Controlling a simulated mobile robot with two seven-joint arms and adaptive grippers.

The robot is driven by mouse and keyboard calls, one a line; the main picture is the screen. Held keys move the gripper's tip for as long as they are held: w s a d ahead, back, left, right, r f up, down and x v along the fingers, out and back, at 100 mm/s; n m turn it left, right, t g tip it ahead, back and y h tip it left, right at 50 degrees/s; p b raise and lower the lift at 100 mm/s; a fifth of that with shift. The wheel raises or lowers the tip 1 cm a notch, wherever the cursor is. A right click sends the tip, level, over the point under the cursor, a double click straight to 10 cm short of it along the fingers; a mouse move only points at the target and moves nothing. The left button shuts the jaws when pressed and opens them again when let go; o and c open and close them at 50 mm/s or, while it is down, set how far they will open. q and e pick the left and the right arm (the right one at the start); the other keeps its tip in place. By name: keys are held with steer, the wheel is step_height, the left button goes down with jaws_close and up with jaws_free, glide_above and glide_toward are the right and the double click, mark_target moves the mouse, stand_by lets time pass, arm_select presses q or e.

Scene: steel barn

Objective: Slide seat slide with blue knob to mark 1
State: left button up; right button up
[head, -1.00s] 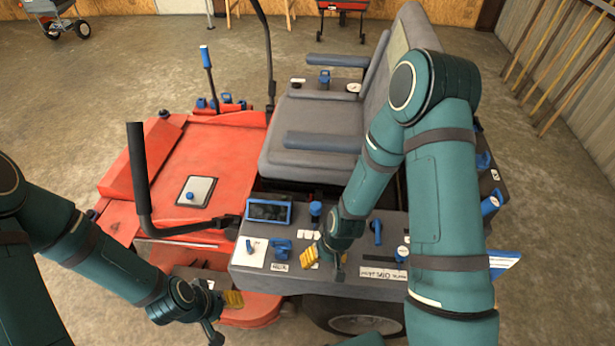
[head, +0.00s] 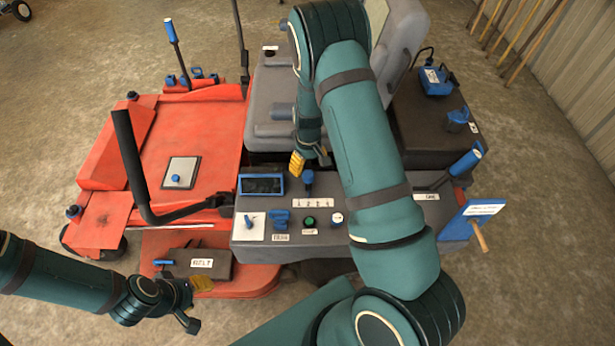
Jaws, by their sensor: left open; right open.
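A blue knob (head: 308,180) stands upright on the grey console (head: 345,222) beside the seat. A white strip with small marks (head: 313,202) lies just in front of it; its figures are too small to read surely. I cannot tell for certain whether this knob is the seat slide. My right gripper (head: 310,160) is open and empty by the grey seat (head: 262,112), just beyond the knob in the picture, with one yellow fingertip showing. My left gripper (head: 196,302) is open and empty at the lower left, near the red mower deck.
A blue-framed screen (head: 262,184), a blue clamp-like part (head: 281,220) and a green button (head: 310,221) share the console. A black bent bar (head: 140,175) rises over the red deck (head: 205,130). A blue lever (head: 465,160) stands at the right. My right arm hides part of the console and seat.

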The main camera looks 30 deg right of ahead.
mark_target(308, 173)
step_height(308, 173, down, 6)
steer(key=shift+f+b, duration=0.25)
steer(key=shift+b, duration=0.25)
